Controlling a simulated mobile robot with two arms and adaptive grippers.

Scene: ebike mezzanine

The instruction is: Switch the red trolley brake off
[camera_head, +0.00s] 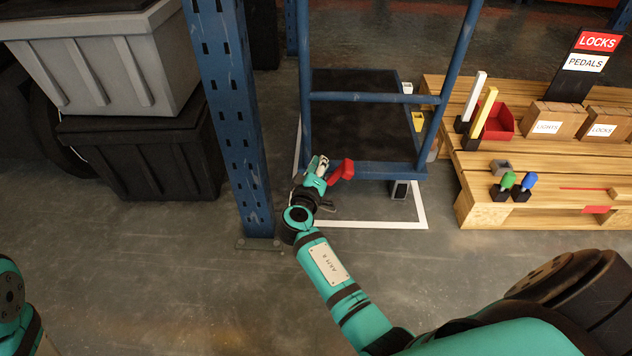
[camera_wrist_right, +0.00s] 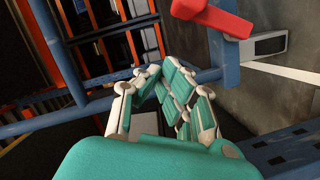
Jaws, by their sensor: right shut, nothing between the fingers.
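The trolley has a blue tube frame (camera_head: 372,97) and a dark deck, and stands inside a white floor outline. Its red brake (camera_head: 341,171) is a block-like lever at the front left edge of the trolley. The brake also shows at the top of the right wrist view (camera_wrist_right: 212,17). My right gripper (camera_head: 321,164) is shut and empty, just left of the brake. In the right wrist view its fingers (camera_wrist_right: 165,88) are together below and left of the brake, with a visible gap. My left gripper is out of view; only part of my left arm shows.
A blue perforated post (camera_head: 232,120) stands close left of my right arm. Grey and black crates (camera_head: 110,60) are stacked beyond it. At the right, a wooden pallet (camera_head: 470,185) carries boxes, a red bin (camera_head: 503,124) and small tools. The floor in front is clear.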

